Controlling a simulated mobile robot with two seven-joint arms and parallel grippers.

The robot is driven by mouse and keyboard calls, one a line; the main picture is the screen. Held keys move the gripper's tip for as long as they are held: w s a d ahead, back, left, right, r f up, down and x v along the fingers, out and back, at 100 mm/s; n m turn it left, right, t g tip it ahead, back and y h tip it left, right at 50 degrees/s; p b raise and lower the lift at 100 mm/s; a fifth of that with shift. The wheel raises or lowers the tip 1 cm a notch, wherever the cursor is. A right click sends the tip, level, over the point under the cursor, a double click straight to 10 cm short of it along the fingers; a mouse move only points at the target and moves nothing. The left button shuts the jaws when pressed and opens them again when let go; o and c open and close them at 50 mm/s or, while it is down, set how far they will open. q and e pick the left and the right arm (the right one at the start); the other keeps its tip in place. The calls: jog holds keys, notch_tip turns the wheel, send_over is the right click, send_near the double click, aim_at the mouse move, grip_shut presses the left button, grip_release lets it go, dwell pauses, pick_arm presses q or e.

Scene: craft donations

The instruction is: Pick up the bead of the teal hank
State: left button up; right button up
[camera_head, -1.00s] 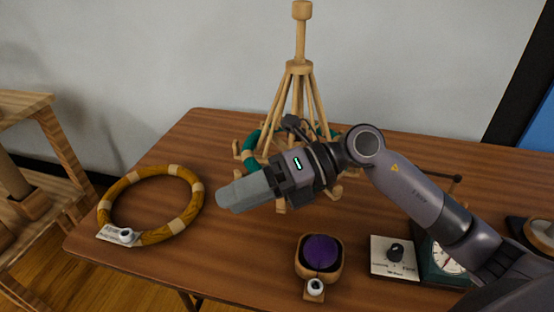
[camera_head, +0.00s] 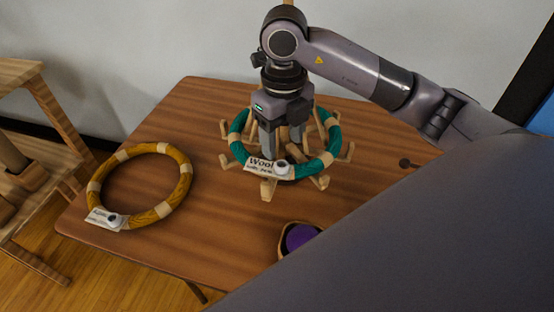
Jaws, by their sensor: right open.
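The teal hank (camera_head: 237,148) is a ring with pale bands, resting around the wooden stand (camera_head: 322,182) with its many pegs. Its white bead (camera_head: 282,167) with a dark centre sits at the front of the ring, beside a paper tag (camera_head: 261,164) marked "Wool". My right gripper (camera_head: 281,148) points down, open, with its fingertips just behind or above the bead and tag. I cannot tell whether the fingers touch the bead. The stand's post is mostly hidden behind my right arm. My left gripper is not in view.
A mustard hank (camera_head: 185,185) with its own tag and bead (camera_head: 115,220) lies at the table's left. A purple ball in a wooden holder (camera_head: 299,237) is partly hidden by my arm, which covers the right front. The wooden table (camera_head: 150,120) is clear at the back left.

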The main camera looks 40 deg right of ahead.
aim_at(283, 172)
notch_tip(283, 172, down, 7)
jog(key=shift+s+r+p, duration=0.1)
jog(key=shift+r+p, duration=0.05)
jog(key=shift+p, duration=0.3)
jog(key=c, duration=1.1)
